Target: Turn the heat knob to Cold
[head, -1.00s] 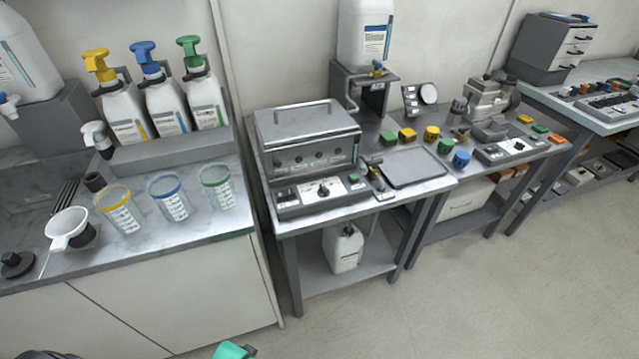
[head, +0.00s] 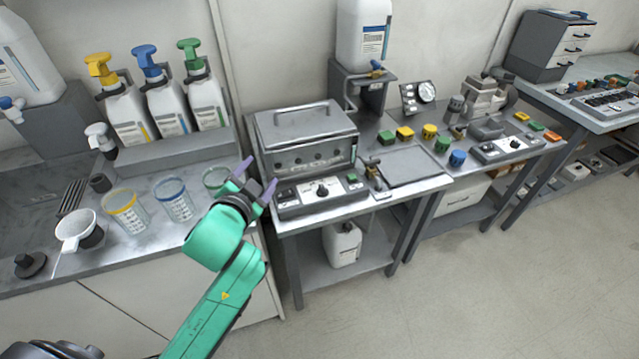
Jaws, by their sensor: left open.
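The grey metal box unit (head: 306,130) stands on the middle table. At its front is a control panel (head: 300,201) with a dark knob (head: 322,190) at its middle; the labels are too small to read, so I cannot tell its setting. My left gripper (head: 258,177), with purple fingers on a green arm, is open and empty. In the picture it is left of the panel, apart from the knob, and partly covers the green-rimmed cup. My right gripper is not in view.
Measuring cups (head: 126,212) and pump bottles (head: 165,105) stand on the left counter. A flat tray (head: 414,166) lies right of the panel, with coloured blocks (head: 404,133) behind it. A second panel with a knob (head: 514,145) sits farther right. The floor in front is clear.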

